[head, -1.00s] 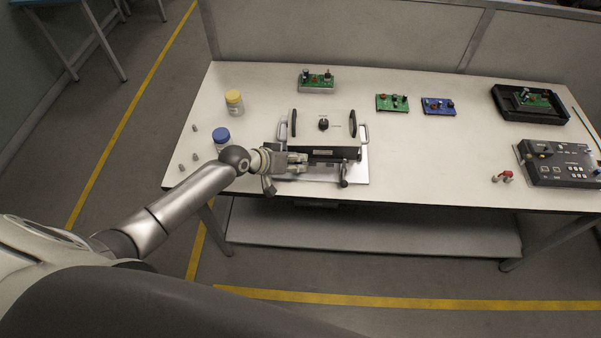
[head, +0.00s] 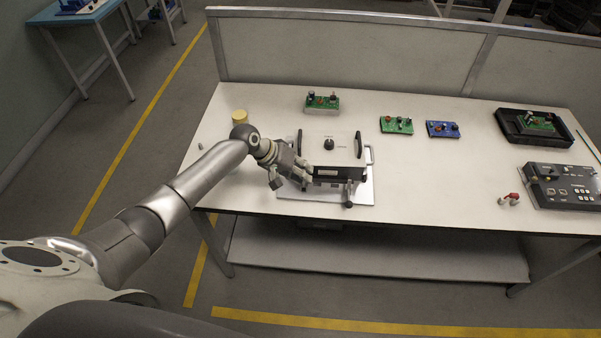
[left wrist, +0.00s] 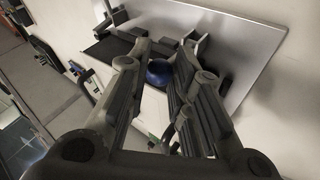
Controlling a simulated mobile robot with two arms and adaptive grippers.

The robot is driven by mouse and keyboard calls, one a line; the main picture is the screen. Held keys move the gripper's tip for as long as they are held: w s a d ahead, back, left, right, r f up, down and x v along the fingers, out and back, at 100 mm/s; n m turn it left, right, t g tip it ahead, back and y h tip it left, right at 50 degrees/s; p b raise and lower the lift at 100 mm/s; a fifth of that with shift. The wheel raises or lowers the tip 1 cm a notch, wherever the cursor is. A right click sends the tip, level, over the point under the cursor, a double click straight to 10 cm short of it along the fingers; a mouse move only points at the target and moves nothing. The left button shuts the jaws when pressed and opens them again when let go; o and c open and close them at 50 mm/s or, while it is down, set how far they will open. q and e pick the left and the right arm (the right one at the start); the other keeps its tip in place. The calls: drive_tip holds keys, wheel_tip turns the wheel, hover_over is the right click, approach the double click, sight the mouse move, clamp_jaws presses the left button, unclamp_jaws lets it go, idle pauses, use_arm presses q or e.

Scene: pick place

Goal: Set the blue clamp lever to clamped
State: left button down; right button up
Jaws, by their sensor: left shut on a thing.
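The clamp fixture is a white box (head: 330,158) with a black dial on top and a black front strip, on a metal base plate (head: 325,195). My left gripper (head: 304,172) is at the box's front left corner, over the plate. In the left wrist view, my left gripper (left wrist: 163,64) has its fingers around the blue lever knob (left wrist: 158,74) and is shut on it. The knob is hidden by the gripper in the head view, so the lever's exact angle cannot be told. A dark ball-ended lever (head: 348,204) stands at the plate's front edge. My right gripper is not in view.
A yellow-lidded jar (head: 239,117) stands behind my left arm. Circuit boards, one green (head: 396,125) and one blue (head: 442,129), lie right of the fixture. A black tray (head: 507,122), a control box (head: 563,187) and a small red-topped part (head: 510,198) are farther right.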

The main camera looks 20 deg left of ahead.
use_arm(q)
drive_tip(key=shift+d, duration=0.15)
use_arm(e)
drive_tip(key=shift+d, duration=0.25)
use_arm(q)
drive_tip(key=c, duration=1.3)
unclamp_jaws()
drive_tip(key=shift+w, duration=0.1)
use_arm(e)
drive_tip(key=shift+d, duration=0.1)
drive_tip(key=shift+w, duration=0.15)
use_arm(q)
drive_tip(key=shift+a+r, duration=0.25)
drive_tip(key=v, duration=1.1)
drive_tip(key=shift+s+r, duration=0.1)
drive_tip(key=shift+s, duration=0.15)
